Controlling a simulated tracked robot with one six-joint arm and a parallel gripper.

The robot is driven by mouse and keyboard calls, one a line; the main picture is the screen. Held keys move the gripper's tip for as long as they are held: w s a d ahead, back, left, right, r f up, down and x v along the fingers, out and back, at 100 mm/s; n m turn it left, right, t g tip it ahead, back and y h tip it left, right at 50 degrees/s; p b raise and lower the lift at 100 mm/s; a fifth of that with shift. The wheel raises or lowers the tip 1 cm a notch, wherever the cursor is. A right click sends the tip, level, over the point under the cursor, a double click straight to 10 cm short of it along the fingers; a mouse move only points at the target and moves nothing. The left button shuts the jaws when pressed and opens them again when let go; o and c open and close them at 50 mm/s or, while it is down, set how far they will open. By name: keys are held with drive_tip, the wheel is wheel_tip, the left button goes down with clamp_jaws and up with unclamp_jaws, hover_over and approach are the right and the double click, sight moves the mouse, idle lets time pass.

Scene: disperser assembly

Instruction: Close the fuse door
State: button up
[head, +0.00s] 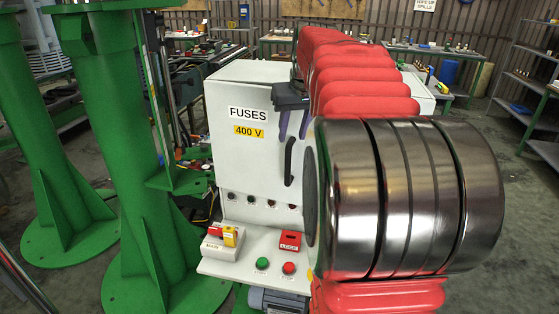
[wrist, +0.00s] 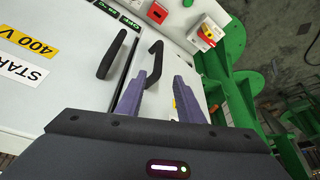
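The fuse door (head: 235,165) is a pale panel with a white FUSES label and a yellow 400 V label on the cabinet front. Its black bar handle (head: 288,162) is at its right side; it also shows in the wrist view (wrist: 155,50). I cannot tell whether the door is slightly ajar. My gripper (head: 293,137) is open, with its two purple fingers spread just above the handle in the head view. In the wrist view, my gripper (wrist: 159,76) has the handle ahead, closer to the left finger. I see no grip on it.
A second black handle (wrist: 112,54) is on the neighbouring panel labelled 400 V. A shelf below holds a red-yellow switch (head: 231,236), a red lock box (head: 290,240) and green and red buttons. Green columns (head: 120,150) stand left. My arm hides the cabinet's right side.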

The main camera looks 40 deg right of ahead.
sight(287, 162)
drive_tip(key=x, duration=1.3)
drive_tip(key=shift+s+d, duration=0.15)
drive_tip(key=shift+d, duration=0.1)
drive_tip(key=shift+w+a+f, duration=0.2)
drive_tip(key=shift+w+f, duration=0.1)
drive_tip(key=shift+s+d, duration=0.15)
drive_tip(key=shift+d, duration=0.1)
drive_tip(key=shift+a, duration=0.2)
drive_tip(key=shift+d, duration=0.2)
drive_tip(key=c, duration=0.3)
drive_tip(key=shift+a, duration=0.1)
drive_tip(key=shift+c, duration=0.9)
clamp_jaws()
